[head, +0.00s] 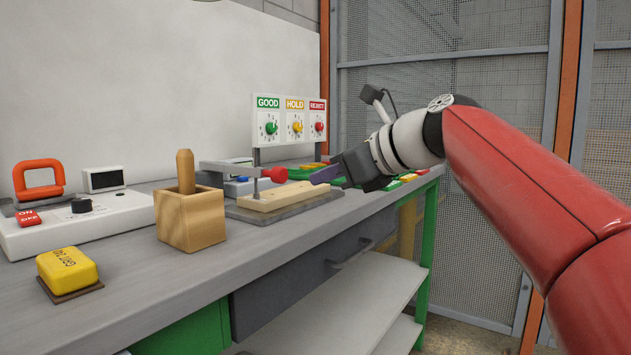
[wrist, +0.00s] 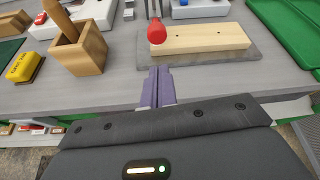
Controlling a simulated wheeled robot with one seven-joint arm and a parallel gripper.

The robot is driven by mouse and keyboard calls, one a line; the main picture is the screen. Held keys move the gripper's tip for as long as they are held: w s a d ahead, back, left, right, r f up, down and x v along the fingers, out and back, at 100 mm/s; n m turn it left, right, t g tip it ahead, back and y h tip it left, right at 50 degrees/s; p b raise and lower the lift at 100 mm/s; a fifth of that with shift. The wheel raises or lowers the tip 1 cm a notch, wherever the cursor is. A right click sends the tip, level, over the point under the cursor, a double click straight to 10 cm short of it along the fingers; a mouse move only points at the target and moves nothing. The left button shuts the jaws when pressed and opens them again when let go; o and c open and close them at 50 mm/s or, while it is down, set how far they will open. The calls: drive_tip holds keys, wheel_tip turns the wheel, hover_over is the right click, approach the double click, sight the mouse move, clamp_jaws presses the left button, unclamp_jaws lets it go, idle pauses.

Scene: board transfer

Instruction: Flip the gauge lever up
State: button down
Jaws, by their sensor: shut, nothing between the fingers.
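The gauge lever is a grey bar with a red ball knob (head: 277,174), set over a pale wooden block on a grey base plate (head: 240,213). In the head view the bar lies about level.
A wooden box with a peg (head: 190,222) stands left of the gauge. Green trays (wrist: 290,35) lie to the right. A dial panel (head: 290,120) stands behind.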

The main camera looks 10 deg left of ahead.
drive_tip(key=x, duration=0.8)
drive_tip(key=shift+w+a+f, duration=0.1)
drive_tip(key=shift+a+f, duration=0.1)
drive_tip(key=shift+r, duration=0.1)
